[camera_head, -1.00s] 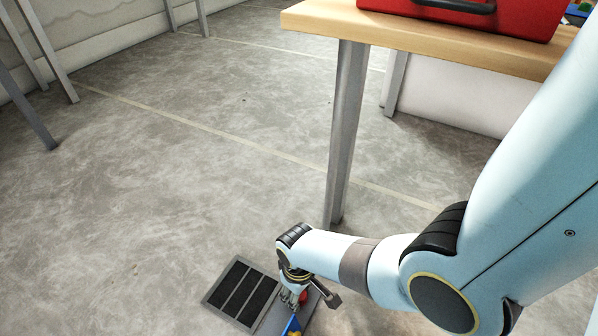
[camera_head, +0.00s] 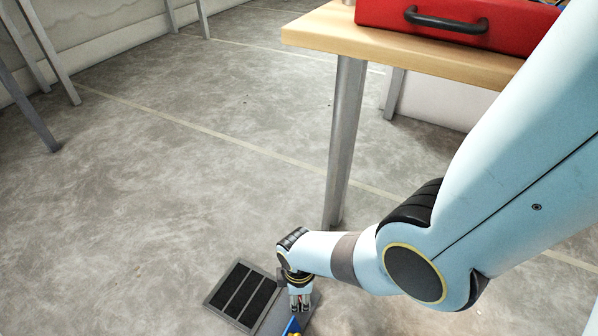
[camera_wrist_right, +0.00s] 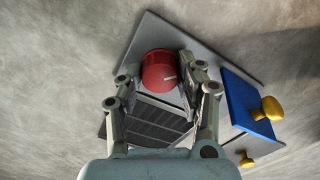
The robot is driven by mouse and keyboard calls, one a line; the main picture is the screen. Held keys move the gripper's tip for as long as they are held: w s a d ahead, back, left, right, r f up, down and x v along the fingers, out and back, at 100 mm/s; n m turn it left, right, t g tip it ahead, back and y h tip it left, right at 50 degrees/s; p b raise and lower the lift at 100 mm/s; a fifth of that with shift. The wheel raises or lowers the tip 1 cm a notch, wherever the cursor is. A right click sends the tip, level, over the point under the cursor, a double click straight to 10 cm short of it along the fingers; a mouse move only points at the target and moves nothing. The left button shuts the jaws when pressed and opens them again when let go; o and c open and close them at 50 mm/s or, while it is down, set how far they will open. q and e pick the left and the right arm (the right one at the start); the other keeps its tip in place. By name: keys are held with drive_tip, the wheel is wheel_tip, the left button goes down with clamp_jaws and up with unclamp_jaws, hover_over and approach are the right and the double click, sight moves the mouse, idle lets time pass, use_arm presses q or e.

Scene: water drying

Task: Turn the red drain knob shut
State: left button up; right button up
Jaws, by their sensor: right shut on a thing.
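The red drain knob (camera_wrist_right: 158,71) sits on a grey plate (camera_wrist_right: 205,47) in the right wrist view, with a pale mark on its right side. My right gripper (camera_wrist_right: 161,74) has one finger on each side of the knob and is shut on it. In the head view the right gripper (camera_head: 299,307) points down at the plate near the bottom edge and mostly hides the knob. My left gripper is not in view.
A black slatted grille (camera_head: 244,293) lies beside the gripper on the floor unit. A wooden table (camera_head: 420,48) carries a red toolbox (camera_head: 445,22).

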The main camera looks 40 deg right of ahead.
drive_tip(key=n, duration=0.2)
drive_tip(key=shift+n, duration=0.4)
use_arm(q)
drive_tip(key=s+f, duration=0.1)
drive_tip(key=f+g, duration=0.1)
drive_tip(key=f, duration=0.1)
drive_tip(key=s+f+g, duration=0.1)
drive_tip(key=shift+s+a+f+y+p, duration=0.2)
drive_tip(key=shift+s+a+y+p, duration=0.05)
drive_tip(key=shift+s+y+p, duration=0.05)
use_arm(e)
drive_tip(key=n, duration=0.5)
drive_tip(key=shift+n, duration=0.3)
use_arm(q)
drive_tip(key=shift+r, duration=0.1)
use_arm(e)
drive_tip(key=o, duration=1.1)
drive_tip(key=shift+o, duration=0.2)
drive_tip(key=shift+r, duration=0.15)
wheel_tip(320, 180, up, 12)
